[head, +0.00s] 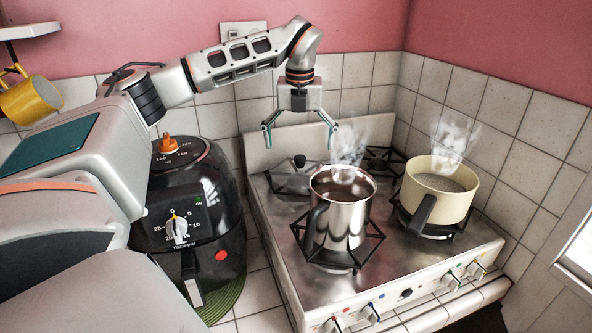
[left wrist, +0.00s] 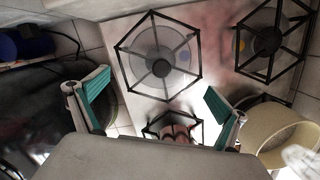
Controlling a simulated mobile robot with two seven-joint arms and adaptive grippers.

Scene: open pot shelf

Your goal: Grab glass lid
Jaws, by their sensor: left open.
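A clear lid with a black knob (head: 300,161) appears to lie on the back left burner of the stove. In the left wrist view a pale see-through disc, which seems to be the glass lid (left wrist: 146,47), shows within the black grate. Its rim is hard to make out. My left gripper (head: 300,126) is open and empty, pointing down above that burner, apart from the knob. Its two teal-padded fingers also show in the left wrist view (left wrist: 155,88), spread wide. My right gripper is in neither view.
A steaming steel pot (head: 338,210) stands on the front left burner. A steaming cream pot (head: 437,190) stands to its right. A black air fryer (head: 190,225) is left of the stove. Tiled walls close off the back and right.

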